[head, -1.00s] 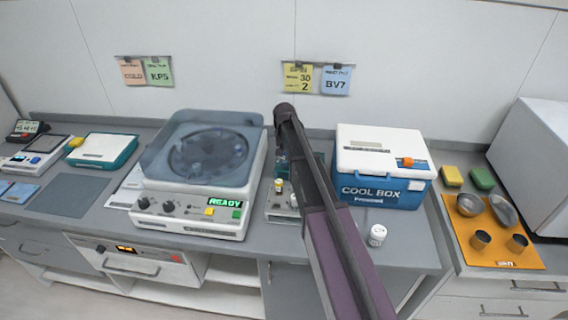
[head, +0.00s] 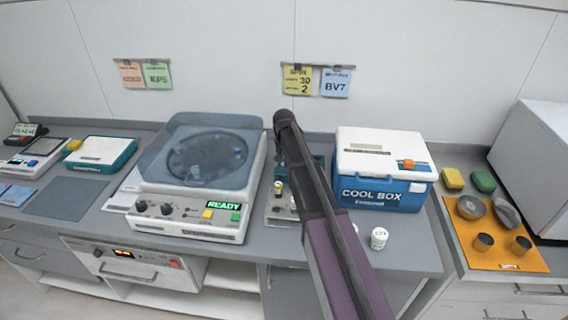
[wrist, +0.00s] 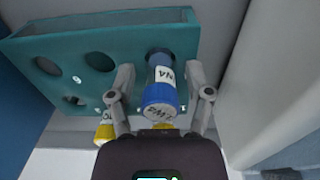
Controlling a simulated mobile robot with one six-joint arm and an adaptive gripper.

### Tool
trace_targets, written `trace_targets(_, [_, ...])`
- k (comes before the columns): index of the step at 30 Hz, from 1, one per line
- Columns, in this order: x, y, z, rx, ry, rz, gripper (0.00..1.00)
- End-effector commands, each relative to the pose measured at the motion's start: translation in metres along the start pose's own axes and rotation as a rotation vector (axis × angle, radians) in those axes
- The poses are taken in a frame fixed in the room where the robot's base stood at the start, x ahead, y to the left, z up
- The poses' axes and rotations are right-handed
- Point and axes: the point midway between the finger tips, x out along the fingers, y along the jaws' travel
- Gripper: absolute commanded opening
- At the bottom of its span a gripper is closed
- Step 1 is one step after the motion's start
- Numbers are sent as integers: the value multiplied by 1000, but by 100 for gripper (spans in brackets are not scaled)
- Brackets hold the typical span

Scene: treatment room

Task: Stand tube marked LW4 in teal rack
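The teal rack (wrist: 105,22) spans the top of the wrist view, with several round holes. A tube with a blue cap (wrist: 160,99) stands in its right-hand hole. The cap bears upside-down lettering that looks like LW4, and a white label shows on the tube's body. My gripper (wrist: 160,92) has one finger on each side of this tube, with a visible gap on both sides, so it is open. In the head view the teal rack (head: 319,160) is mostly hidden behind my arm, and my fingertips are hidden too.
Yellow-capped tubes (wrist: 105,131) show near my fingers. A cool box (head: 383,190) stands right of the rack, a centrifuge (head: 190,215) left. A small white-lidded pot (head: 379,238) stands near the bench's front edge.

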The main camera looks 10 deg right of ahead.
Motion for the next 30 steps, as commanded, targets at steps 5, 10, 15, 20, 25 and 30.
trace_targets(5, [0,0,0,0,0,0,67])
trace_targets(10, [-1,0,0,-1,0,0,67])
trace_targets(15, [-7,-1,0,-1,0,0,67])
trace_targets(20, [-17,-1,0,-1,0,0,67])
trace_targets(25, [-31,-1,0,-1,0,0,67])
trace_targets(30, [-45,-1,0,-1,0,0,67])
